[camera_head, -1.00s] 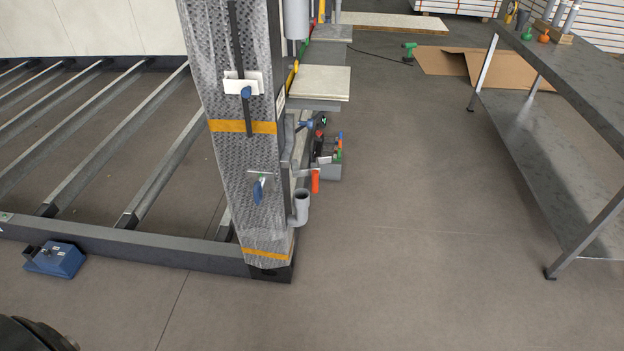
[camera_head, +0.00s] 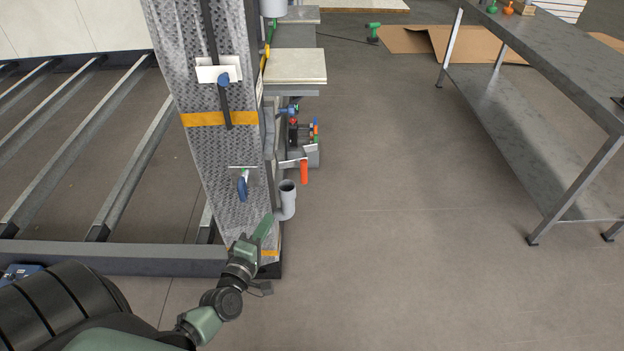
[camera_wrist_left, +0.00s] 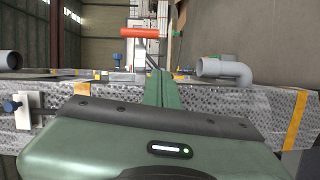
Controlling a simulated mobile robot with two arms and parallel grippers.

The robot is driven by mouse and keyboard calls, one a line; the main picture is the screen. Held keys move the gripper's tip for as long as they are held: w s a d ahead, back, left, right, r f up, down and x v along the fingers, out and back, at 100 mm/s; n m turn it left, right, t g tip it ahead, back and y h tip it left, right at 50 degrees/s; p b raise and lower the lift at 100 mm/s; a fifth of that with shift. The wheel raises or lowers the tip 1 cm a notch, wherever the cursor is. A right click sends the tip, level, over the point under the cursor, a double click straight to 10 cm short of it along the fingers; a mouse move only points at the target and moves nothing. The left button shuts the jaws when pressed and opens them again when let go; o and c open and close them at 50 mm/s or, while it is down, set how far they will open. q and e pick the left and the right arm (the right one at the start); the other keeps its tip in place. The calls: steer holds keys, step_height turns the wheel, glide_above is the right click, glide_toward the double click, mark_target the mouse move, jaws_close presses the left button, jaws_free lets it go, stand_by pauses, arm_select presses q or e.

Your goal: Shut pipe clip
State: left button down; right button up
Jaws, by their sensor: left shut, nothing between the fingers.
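I cannot pick out the pipe clip with certainty. A grey pipe elbow (camera_head: 287,203) with an open upper end sits low at the right edge of the wrapped column. An orange cylindrical piece (camera_head: 304,172) on a light bracket is just above and right of it. In the left wrist view the elbow (camera_wrist_left: 225,70) is right of the fingers and the orange piece (camera_wrist_left: 140,32) is ahead, slightly left. My left gripper (camera_head: 266,224) is shut and empty, appearing just left of and below the elbow. It also shows in the left wrist view (camera_wrist_left: 160,85). My right gripper is out of view.
The wrapped column (camera_head: 205,95) stands beside the elbow, with a blue-handled tool (camera_head: 243,187) on its face. A board shelf (camera_head: 295,66) juts out above. A grey workbench (camera_head: 560,75) stands right. The floor between is clear.

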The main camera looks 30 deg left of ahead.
mark_target(301, 161)
arm_select(q)
steer(key=w+r+n, duration=0.1)
steer(key=w+r, duration=0.2)
steer(key=w, duration=1.1)
steer(key=shift+a+t+p, duration=0.15)
steer(key=shift+t+p, duration=0.25)
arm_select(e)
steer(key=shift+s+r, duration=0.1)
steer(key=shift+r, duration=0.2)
arm_select(q)
steer(key=shift+r, duration=0.1)
steer(key=shift+n+y, duration=0.3)
steer(key=shift+y, duration=0.1)
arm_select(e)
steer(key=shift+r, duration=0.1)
